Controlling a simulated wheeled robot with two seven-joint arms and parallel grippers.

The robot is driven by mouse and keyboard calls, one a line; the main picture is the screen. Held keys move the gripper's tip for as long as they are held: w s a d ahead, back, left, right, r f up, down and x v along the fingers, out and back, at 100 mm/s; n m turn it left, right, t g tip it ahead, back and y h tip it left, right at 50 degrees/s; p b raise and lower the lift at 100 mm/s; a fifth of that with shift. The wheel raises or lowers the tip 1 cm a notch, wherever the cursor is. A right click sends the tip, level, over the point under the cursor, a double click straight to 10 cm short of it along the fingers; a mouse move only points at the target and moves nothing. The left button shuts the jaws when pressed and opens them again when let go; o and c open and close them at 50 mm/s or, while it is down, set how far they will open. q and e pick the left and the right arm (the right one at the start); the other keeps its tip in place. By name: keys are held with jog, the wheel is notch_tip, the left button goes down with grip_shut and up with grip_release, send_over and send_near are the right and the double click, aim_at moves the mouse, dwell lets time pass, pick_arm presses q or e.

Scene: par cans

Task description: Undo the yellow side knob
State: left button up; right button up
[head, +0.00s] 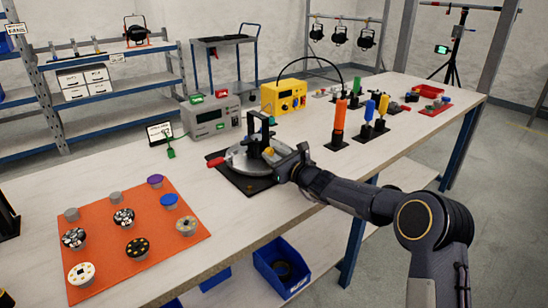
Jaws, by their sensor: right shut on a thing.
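A round silver par can (243,160) with a black upright yoke sits on a black base plate (232,178) in the middle of the table. A small yellow spot, which looks like the yellow side knob (268,151), shows at the can's right side. My right gripper (283,163) reaches in from the right and is shut at that side of the can. Its jaws hide most of what they hold, which appears to be the knob. My left gripper is not clearly seen.
An orange mat (105,222) with several round parts lies at the front left. A grey box (211,120) and a yellow box (284,97) stand behind the can. Orange, blue and yellow-handled tools (339,122) stand to the right. A blue bin (281,268) is below the table's front edge.

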jog(key=o, duration=0.7)
jog(key=v, duration=0.7)
jog(key=shift+s+d+b, duration=0.25)
jog(key=shift+s+b, duration=0.05)
jog(key=shift+b, duration=0.05)
